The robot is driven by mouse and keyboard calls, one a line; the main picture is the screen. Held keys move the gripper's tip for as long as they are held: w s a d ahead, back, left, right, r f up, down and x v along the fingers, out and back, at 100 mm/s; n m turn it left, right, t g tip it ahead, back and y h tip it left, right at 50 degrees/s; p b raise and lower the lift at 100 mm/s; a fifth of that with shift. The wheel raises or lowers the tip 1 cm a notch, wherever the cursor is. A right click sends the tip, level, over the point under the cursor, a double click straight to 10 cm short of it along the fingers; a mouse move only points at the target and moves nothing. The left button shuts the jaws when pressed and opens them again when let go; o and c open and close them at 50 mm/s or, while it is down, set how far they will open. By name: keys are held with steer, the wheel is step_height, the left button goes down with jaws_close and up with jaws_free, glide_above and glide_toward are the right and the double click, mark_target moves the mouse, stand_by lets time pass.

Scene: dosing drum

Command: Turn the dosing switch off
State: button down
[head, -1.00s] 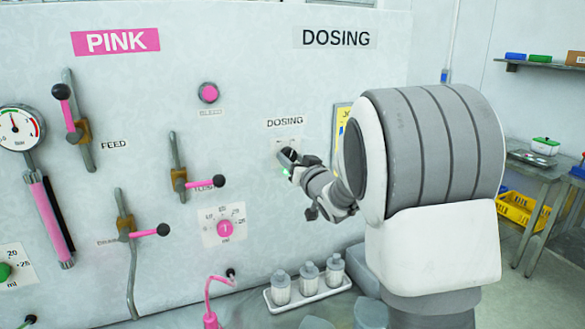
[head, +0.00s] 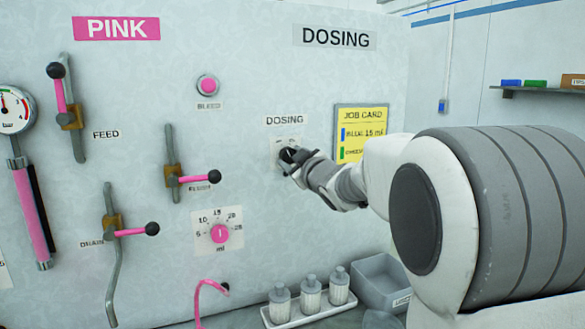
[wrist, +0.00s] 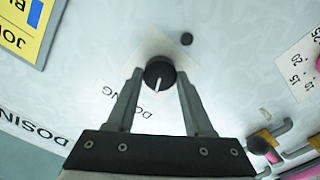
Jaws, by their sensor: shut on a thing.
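The dosing switch is a round black knob with a white pointer line (wrist: 159,74), on a pale plate (head: 279,145) under the DOSING label (head: 284,120). My gripper (head: 290,158) reaches it from the right and hides most of it in the head view. In the wrist view, my gripper's two fingers (wrist: 160,75) stand on either side of the knob, shut on it. The pointer line points toward the DOSING label, leaning slightly left in that view. A small dark round part (wrist: 187,39) sits on the panel beside the switch.
A job card (head: 362,125) hangs right of the switch, close behind my arm. The pink dial (head: 219,233), bleed button (head: 208,86) and several levers are to the left. Bottles (head: 311,293) in a tray and a grey bin (head: 383,280) stand below.

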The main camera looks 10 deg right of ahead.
steer(key=shift+n+b, duration=0.3)
steer(key=shift+n, duration=0.2)
steer(key=shift+c, duration=1.4)
jaws_free()
steer(key=shift+s, duration=0.1)
steer(key=s+d, duration=0.3)
steer(key=s, duration=1.4)
steer(key=shift+d, duration=0.2)
